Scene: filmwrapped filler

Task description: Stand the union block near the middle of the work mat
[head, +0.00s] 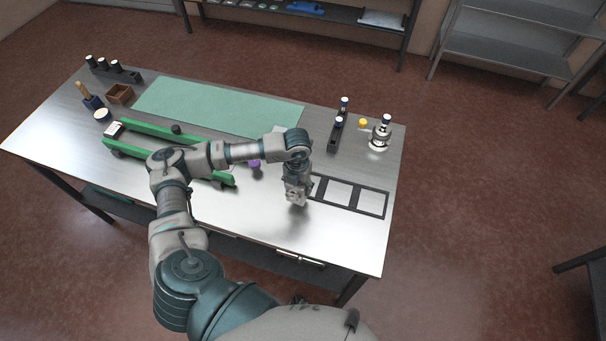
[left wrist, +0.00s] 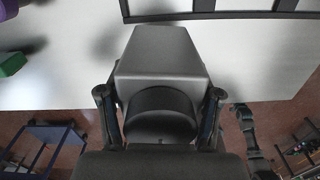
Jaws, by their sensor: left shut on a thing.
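The work mat (head: 220,106) is a flat pale green rectangle along the back of the metal table; its visible surface is bare. My left gripper (head: 296,198) hangs over the front right part of the table, to the right of and nearer than the mat. In the left wrist view the left gripper (left wrist: 160,112) is shut on a grey block (left wrist: 162,58) with a dark round part, seemingly the union block. A soft shadow lies beside the block on the table; its underside is hidden.
Green rails (head: 170,133) lie left of my forearm, with a purple piece (head: 254,164) near their end. A dark three-window frame (head: 350,195) lies right of the gripper. The table's front left is clear.

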